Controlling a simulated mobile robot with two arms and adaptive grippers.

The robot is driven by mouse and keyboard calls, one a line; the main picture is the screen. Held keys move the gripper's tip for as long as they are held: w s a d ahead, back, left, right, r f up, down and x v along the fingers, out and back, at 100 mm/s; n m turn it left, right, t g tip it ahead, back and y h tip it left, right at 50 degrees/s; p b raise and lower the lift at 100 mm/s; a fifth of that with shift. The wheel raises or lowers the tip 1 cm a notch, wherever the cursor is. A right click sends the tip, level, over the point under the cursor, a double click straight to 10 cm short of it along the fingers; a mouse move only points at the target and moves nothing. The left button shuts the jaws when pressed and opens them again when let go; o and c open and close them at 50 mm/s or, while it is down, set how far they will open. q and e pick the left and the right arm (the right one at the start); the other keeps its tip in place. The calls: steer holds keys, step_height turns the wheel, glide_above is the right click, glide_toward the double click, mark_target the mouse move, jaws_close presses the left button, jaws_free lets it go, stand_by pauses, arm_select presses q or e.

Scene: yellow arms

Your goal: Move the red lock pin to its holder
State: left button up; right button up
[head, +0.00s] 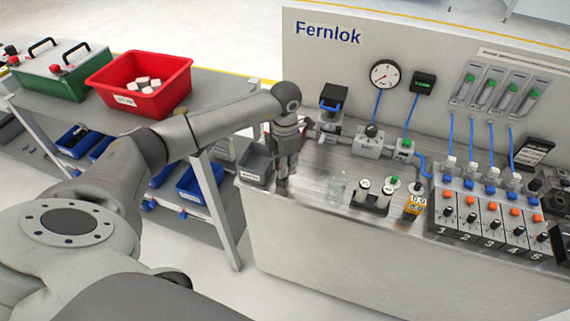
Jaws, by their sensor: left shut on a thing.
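My left gripper (283,183) points down over the left end of the steel bench (318,166), beside a small grey bin (256,164). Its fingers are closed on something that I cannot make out. A little red shows behind the gripper's wrist; I cannot tell whether it is the red lock pin. I cannot pick out the pin or its holder with certainty. My right gripper is out of view.
A valve block with a black top (332,98) stands close right of the gripper. Further right are a pressure gauge (385,74), blue hoses and a row of numbered switches (490,222). A red crate (163,103) and green case (62,80) stand on the left table.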

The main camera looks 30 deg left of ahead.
arm_select(q)
steer(key=shift+f+b, duration=0.85)
steer(key=shift+f, duration=0.15)
steer(key=o, duration=0.9)
steer(key=shift+r, duration=0.1)
step_height(320, 180, up, 9)
steer(key=p, duration=0.6)
